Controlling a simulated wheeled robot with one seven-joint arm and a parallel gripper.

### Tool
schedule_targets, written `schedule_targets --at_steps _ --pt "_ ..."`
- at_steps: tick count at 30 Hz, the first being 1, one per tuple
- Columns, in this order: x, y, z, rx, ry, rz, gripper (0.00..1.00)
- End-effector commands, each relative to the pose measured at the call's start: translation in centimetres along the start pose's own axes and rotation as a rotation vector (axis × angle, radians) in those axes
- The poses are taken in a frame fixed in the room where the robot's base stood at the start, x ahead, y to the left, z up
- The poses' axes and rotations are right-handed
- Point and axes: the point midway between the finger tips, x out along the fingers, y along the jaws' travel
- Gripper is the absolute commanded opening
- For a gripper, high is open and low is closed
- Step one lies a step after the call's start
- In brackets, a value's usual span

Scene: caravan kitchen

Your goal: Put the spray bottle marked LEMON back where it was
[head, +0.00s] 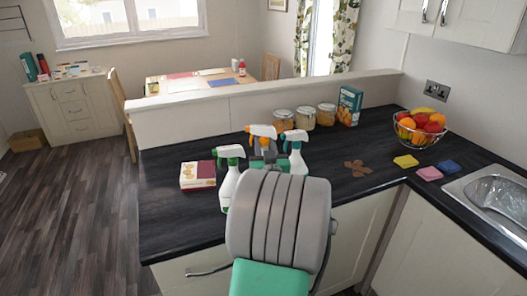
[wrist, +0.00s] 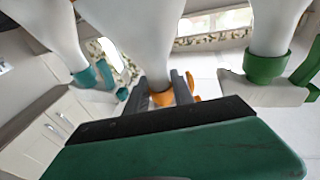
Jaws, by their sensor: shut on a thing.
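My gripper (head: 266,150) is shut on the neck of the white spray bottle with an orange head (head: 262,131). The wrist view, which is upside down, shows my fingers on either side of its orange collar (wrist: 162,98). A white spray bottle with a green head (head: 229,180) stands to the left, and one with a teal head (head: 297,160) stands to the right. Both also show in the wrist view, green (wrist: 266,66) at right and teal (wrist: 84,76) at left. No LEMON marking is readable. My arm hides the held bottle's lower part, so I cannot tell whether it touches the counter.
A red and white box (head: 198,176) lies left of the bottles on the dark counter (head: 180,225). Several jars (head: 305,117) and a blue box (head: 349,105) stand behind. Brown coasters (head: 358,168), sponges (head: 429,173), a fruit bowl (head: 419,130) and a sink (head: 492,195) are to the right.

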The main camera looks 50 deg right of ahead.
Motion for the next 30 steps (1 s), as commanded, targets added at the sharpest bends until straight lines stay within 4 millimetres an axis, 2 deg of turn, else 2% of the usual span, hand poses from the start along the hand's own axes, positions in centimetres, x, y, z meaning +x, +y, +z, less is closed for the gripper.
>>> schedule_targets --at_steps 2,6,9,20,21,28,30 --pt "0.4 -0.2 0.2 -0.001 0.007 -0.001 0.0" --pt "0.3 -0.2 2.6 0.0 0.003 0.0 0.0" --pt "0.1 -0.2 3.6 -0.001 0.006 0.002 0.0" --pt "0.0 -0.2 3.9 -0.002 0.008 0.001 0.0" --pt "-0.1 -0.2 4.1 -0.001 0.002 0.0 0.31" --pt "0.0 -0.2 4.0 -0.001 0.001 0.0 0.5" --pt "0.0 -0.2 4.0 -0.001 0.001 0.0 0.51"
